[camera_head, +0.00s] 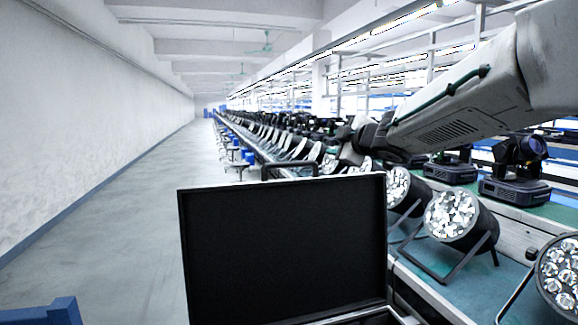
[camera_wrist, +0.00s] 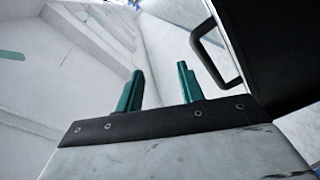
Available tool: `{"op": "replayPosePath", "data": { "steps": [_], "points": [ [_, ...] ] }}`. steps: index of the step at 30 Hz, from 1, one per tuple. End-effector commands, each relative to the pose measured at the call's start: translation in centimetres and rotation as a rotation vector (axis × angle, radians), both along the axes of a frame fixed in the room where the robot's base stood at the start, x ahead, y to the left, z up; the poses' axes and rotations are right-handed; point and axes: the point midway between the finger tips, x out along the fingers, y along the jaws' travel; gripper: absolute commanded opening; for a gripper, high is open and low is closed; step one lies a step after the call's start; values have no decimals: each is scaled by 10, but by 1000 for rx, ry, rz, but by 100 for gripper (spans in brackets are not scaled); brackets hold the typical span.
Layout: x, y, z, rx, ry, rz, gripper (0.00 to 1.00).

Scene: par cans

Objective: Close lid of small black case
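The small black case stands at the bottom middle of the head view with its lid (camera_head: 283,250) raised upright, its dark inner face toward me and a light metal rim around it. Only a bit of the case's base shows at the lower edge. A dark handle (camera_head: 291,168) rises behind the lid's top edge. In the wrist view my gripper (camera_wrist: 160,82) shows two green fingers spread apart with nothing between them. A dark handle (camera_wrist: 209,55) is just right of the fingers, apart from them. In the head view my arm reaches in from the upper right; its fingertips are not clear there.
Par cans (camera_head: 453,215) stand on a long green-topped bench (camera_head: 430,285) to the right of the case, one close to the lid's right edge. Black moving-head lights line the bench further back. A blue object (camera_head: 45,313) is at the lower left.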

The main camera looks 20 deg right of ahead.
Motion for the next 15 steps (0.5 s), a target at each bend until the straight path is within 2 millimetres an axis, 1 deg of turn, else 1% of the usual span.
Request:
{"op": "replayPosePath", "data": {
  "steps": [1, 3, 6, 10, 12, 15],
  "points": [
    [16, 5, -2, -45, -18, 94, 38],
    [30, 18, -4, -107, -40, 239, 38],
    [40, 31, -16, -172, -48, 433, 38],
    [40, 42, -33, -222, -35, 629, 38],
    [38, 44, -40, -234, -27, 700, 38],
    [36, 47, -48, -244, -18, 762, 38]
  ]
}}
